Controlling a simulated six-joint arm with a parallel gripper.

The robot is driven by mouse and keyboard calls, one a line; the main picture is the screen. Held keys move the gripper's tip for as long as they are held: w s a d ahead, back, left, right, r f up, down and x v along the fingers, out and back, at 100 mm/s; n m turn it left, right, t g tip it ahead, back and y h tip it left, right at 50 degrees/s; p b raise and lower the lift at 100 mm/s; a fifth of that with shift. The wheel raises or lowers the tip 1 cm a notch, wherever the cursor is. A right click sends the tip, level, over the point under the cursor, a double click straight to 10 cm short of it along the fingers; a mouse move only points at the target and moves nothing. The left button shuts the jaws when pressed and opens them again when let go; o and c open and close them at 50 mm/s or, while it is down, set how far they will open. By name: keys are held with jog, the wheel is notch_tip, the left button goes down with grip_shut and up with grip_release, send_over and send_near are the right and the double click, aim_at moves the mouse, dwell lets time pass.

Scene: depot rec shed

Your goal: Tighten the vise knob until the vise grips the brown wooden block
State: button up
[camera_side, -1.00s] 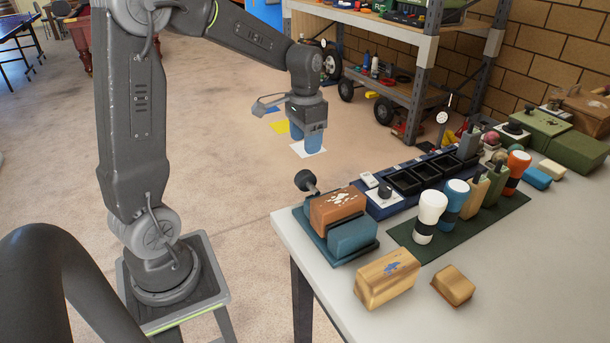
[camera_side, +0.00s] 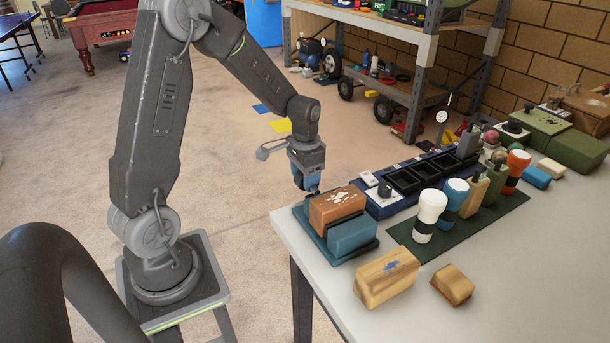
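The vise (camera_side: 313,241) is blue and sits at the near left corner of the table. The brown wooden block (camera_side: 337,205), with white marks on top, stands in it behind the blue front jaw (camera_side: 353,236). I cannot tell whether the jaws touch the block. The dark vise knob is at the vise's back left and is mostly hidden by my gripper. My gripper (camera_side: 308,187) points down at the knob, its blue fingers right at it. Whether the fingers are closed on the knob is not clear.
A light wooden block with a blue mark (camera_side: 386,277) and a smaller wooden block (camera_side: 453,285) lie in front. A dark tray row (camera_side: 383,201) and several handled tools on a green mat (camera_side: 410,246) stand to the right. The front right tabletop is clear.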

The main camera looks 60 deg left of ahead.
jog(key=c, duration=0.9)
jog(key=shift+s+d+t, duration=0.1)
jog(key=shift+s+t, duration=0.1)
jog(key=shift+t, duration=0.7)
jog(key=shift+d+t, duration=0.15)
jog(key=shift+t, duration=0.75)
jog(key=o, duration=0.9)
jog(key=shift+a, duration=0.2)
jog(key=shift+o, duration=0.2)
jog(key=v, duration=1.3)
jog(key=shift+s+r, duration=0.25)
jog(key=shift+s, duration=0.15)
